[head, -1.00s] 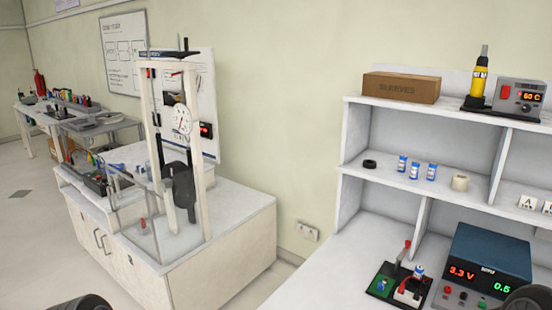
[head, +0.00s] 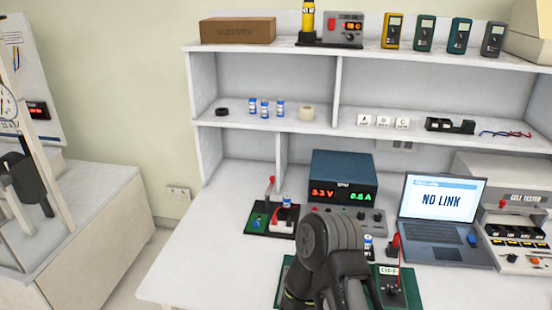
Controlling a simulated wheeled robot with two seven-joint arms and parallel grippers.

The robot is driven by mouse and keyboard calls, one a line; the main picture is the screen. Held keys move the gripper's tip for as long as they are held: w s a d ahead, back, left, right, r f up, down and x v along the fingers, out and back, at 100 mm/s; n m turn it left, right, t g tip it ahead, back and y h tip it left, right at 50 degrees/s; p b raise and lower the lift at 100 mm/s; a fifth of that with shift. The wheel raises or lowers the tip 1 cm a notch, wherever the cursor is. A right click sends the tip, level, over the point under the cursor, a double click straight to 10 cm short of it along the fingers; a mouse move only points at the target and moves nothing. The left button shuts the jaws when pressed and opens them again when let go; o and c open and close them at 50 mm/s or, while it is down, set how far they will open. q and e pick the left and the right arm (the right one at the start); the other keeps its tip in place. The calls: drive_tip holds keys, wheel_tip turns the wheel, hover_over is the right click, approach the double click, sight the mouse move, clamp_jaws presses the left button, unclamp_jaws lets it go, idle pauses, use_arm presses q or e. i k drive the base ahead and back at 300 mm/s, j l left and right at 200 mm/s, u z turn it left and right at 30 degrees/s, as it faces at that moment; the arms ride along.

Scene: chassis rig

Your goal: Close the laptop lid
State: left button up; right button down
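The laptop (head: 440,213) stands on the right part of the white bench with its lid open. Its screen is lit and reads "NO LINK". Its keyboard half lies flat on the bench, facing me. A dark arm of mine rises at the bottom middle, left of the laptop and apart from it in the picture. It covers part of a green board on the bench. I cannot make out any gripper fingertips in the head view.
A blue power supply (head: 343,184) stands left of the laptop, and a cell tester (head: 518,215) stands close on its right. A small board with a red lever (head: 270,205) sits further left. Shelves (head: 275,127) with small items rise behind. The bench's front left is clear.

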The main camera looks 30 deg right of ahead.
sight(442, 198)
drive_tip(key=z, duration=2.15)
drive_tip(key=l, duration=0.45)
drive_tip(key=i+l+z, duration=0.15)
drive_tip(key=l, duration=0.7)
drive_tip(key=i+l+z, duration=0.1)
drive_tip(key=l, duration=0.35)
drive_tip(key=i+l+z, duration=0.1)
drive_tip(key=l, duration=0.3)
